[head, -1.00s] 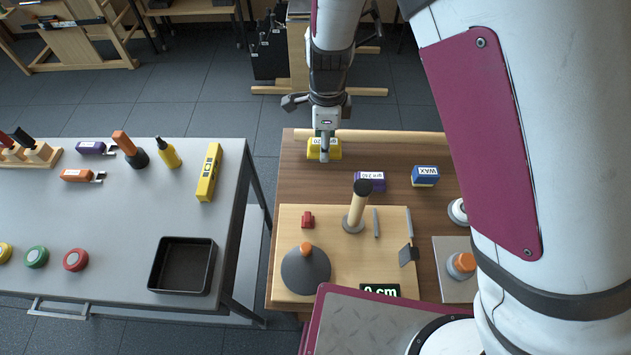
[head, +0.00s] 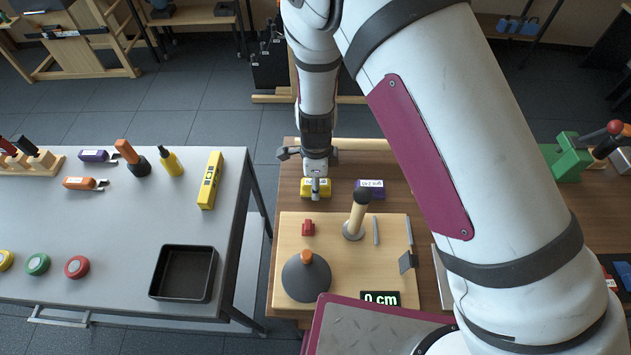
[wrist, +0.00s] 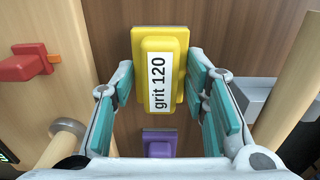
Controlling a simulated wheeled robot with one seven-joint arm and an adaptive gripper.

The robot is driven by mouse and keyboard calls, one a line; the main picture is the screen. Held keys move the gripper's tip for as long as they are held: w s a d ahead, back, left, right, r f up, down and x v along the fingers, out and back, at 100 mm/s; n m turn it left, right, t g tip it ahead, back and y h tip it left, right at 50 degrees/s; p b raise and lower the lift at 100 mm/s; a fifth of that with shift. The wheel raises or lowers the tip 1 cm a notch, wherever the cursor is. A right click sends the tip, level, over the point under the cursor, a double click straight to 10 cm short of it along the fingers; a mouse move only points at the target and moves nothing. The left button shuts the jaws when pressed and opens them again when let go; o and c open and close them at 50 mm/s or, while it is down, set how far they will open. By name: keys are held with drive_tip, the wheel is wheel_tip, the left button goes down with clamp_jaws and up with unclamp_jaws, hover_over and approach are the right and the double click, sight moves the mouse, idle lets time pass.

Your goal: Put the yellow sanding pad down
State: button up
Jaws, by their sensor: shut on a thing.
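The yellow sanding pad (head: 307,190) is at my gripper (head: 316,187), behind the light wooden board on the brown wooden table. In the wrist view the yellow sanding pad (wrist: 142,42) shows its white label "grit 120" between the teal-padded fingers of my gripper (wrist: 165,88). My gripper is shut on the pad and points down. Whether the pad's underside touches the table cannot be told. A purple pad (head: 370,189) lies just to the right; it also shows low in the wrist view (wrist: 159,143).
The board (head: 335,266) holds a wooden-topped post (head: 357,214), a grey cone (head: 306,278) and a red piece (head: 308,228). A "0 cm" display (head: 380,298) sits at its front. A grey table (head: 110,230) with tools and a black tray (head: 184,273) stands left, across a gap.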

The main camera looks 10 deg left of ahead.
drive_tip(key=shift+f, duration=0.2)
drive_tip(key=o, duration=1.1)
wheel_tip(320, 180, up, 12)
drive_tip(key=shift+r+b, duration=0.15)
drive_tip(key=shift+b, duration=0.15)
